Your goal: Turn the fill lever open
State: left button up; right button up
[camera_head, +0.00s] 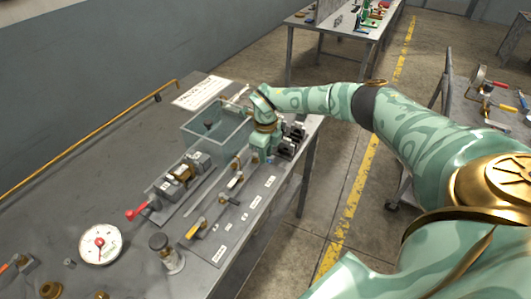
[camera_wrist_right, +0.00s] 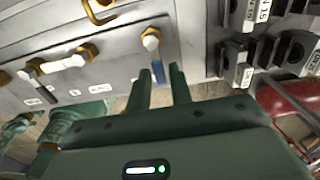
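My right arm reaches in from the right, and its green gripper (camera_head: 261,153) is over the bench beside the clear tank (camera_head: 190,133). In the right wrist view, the two fingers of this gripper (camera_wrist_right: 161,82) are apart. A small lever with a white knob and brass nut (camera_wrist_right: 151,39) and a blue handle (camera_wrist_right: 158,70) sits at the fingertips, with the handle between them. I cannot tell whether they touch it. Its label is not readable, so I cannot tell if it is the fill lever. My left gripper is not in view.
More brass-nutted levers (camera_wrist_right: 52,66) sit along the same panel. Black-and-grey blocks (camera_head: 288,143) stand right of the gripper. The bench also holds a red-handled valve (camera_head: 136,211), a round gauge (camera_head: 101,243) and a glass jar (camera_head: 171,259).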

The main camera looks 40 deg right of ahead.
notch_tip(320, 180, up, 16)
jog(key=p, duration=0.3)
jog(key=shift+r, duration=0.15)
jog(key=shift+a, duration=0.1)
dwell(0.3)
